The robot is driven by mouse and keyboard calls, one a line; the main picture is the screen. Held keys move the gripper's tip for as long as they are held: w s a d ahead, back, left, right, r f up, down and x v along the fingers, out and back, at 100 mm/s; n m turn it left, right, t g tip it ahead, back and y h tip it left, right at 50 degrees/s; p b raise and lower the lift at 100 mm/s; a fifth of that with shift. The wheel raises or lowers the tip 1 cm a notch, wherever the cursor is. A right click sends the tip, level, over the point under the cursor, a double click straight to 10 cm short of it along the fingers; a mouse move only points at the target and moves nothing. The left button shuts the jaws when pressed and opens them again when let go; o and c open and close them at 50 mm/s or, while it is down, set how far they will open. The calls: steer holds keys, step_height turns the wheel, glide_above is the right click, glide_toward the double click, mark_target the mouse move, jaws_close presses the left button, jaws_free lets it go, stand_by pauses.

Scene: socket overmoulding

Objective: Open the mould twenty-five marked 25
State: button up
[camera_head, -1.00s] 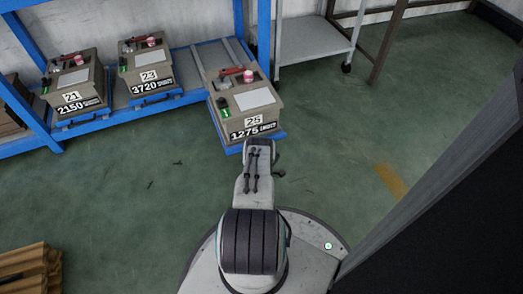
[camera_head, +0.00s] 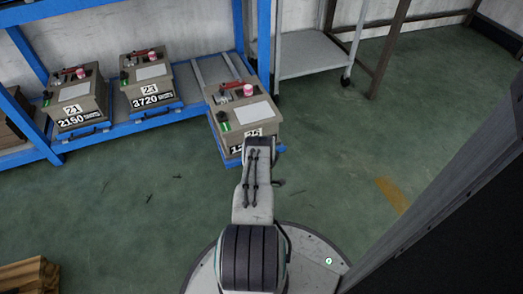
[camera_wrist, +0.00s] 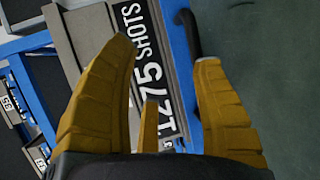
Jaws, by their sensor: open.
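Mould 25 (camera_head: 228,122) is a beige-grey box at the front of the blue shelf's pull-out. A pale plate, a red-handled part, a pink-and-white round item and a green item lie on its top. My arm's end covers part of its front labels. In the wrist view its black "1275 SHOTS" label (camera_wrist: 146,75) lies beyond my gripper (camera_wrist: 165,51). The yellow fingers are open, one on each side of the label, with nothing held. A dark curved handle (camera_wrist: 188,22) on the blue tray edge shows near the right fingertip. I cannot tell whether anything touches.
Mould 21 (camera_head: 76,105) and mould 23 (camera_head: 147,80) stand to the left on the blue shelf (camera_head: 105,134). A grey trolley (camera_head: 312,55) stands behind right. A wooden pallet (camera_head: 28,275) lies at lower left, and a dark panel fills the right. Green floor is clear between.

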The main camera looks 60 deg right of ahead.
step_height(320, 180, up, 6)
steer(key=shift+d, duration=0.2)
steer(key=shift+w+r, duration=0.1)
stand_by(0.7)
